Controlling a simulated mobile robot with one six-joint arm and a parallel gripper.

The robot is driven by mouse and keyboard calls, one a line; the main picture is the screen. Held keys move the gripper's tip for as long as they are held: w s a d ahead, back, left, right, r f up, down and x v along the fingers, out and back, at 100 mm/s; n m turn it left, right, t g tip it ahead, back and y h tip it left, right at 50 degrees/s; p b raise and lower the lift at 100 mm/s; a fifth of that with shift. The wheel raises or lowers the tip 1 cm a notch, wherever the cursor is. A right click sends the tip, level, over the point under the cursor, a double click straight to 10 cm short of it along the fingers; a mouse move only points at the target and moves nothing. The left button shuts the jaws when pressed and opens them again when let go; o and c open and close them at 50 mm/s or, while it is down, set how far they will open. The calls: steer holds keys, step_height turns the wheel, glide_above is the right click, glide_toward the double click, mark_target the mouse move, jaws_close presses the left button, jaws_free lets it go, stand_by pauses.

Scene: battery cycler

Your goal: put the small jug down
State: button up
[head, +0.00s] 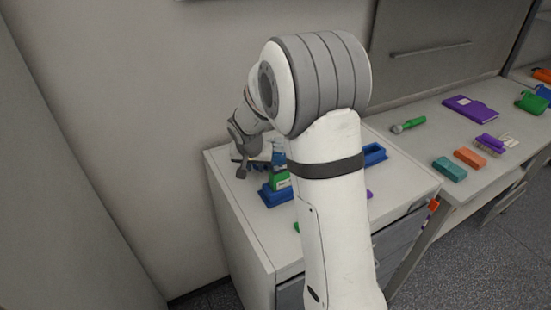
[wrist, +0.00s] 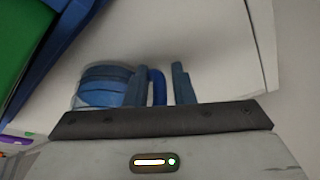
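The small jug (wrist: 100,86) is blue with paler bands and shows at the left of my fingers in the wrist view. Its blue handle (wrist: 158,87) stands between the two fingers of my gripper (wrist: 160,84). The fingers are apart, and a narrow pale gap shows between the handle and the right finger. The jug's base is hidden, so I cannot tell whether it touches the surface. In the head view my gripper (head: 240,166) is low over the white cabinet top (head: 228,178), at its back left, and my arm hides much there.
A green block in a blue holder (head: 272,196) stands close to the gripper on the cabinet. Another blue holder (head: 374,155) is at the right. The desk (head: 420,150) carries a green-headed tool (head: 408,125), a purple folder (head: 470,107) and an orange block (head: 469,158). A wall lies behind.

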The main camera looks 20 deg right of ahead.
steer(key=shift+c, duration=0.2)
jaws_close()
steer(key=shift+r, duration=0.15)
stand_by(0.3)
